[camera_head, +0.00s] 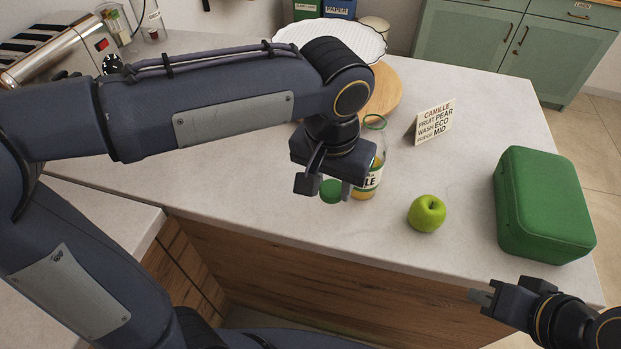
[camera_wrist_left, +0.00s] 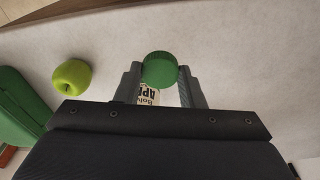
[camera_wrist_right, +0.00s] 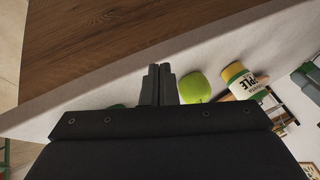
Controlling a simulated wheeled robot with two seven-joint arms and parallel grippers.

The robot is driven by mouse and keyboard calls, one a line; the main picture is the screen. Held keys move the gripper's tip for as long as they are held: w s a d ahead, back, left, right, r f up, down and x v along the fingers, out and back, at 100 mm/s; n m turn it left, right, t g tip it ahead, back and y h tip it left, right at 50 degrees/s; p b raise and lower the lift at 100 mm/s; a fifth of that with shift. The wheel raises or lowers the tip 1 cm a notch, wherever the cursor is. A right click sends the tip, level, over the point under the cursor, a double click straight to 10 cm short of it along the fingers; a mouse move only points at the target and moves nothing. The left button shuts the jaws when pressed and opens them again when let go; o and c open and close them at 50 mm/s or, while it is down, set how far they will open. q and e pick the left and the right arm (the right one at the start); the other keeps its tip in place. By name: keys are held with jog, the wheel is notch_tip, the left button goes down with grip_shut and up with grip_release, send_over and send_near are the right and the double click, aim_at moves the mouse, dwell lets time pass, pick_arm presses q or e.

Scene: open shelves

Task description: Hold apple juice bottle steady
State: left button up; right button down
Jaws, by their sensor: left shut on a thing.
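The apple juice bottle (camera_head: 369,181) stands upright on the counter, clear above with orange juice low down and a white label. A green ring shows at its top. My left gripper (camera_head: 331,189) is just in front and to its left, hiding part of it. Its fingers are shut on a round green cap (camera_head: 331,191), which also shows between the fingertips in the left wrist view (camera_wrist_left: 160,69). Part of the label (camera_wrist_left: 148,95) shows beyond the cap there. My right gripper (camera_head: 482,296) is shut and empty, off the counter's front edge; its fingers meet in the right wrist view (camera_wrist_right: 159,84).
A green apple (camera_head: 427,213) lies right of the bottle. A green case (camera_head: 545,205) stands at the counter's right end. A small sign (camera_head: 434,122), a round wooden board (camera_head: 385,88) and a white tray (camera_head: 335,35) are behind. The counter between apple and case is clear.

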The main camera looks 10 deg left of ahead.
pick_arm(q)
jog(key=s+d+r, duration=0.2)
jog(key=s+d, duration=0.2)
jog(key=d, duration=0.1)
jog(key=shift+r, duration=0.4)
jog(key=shift+w, duration=0.1)
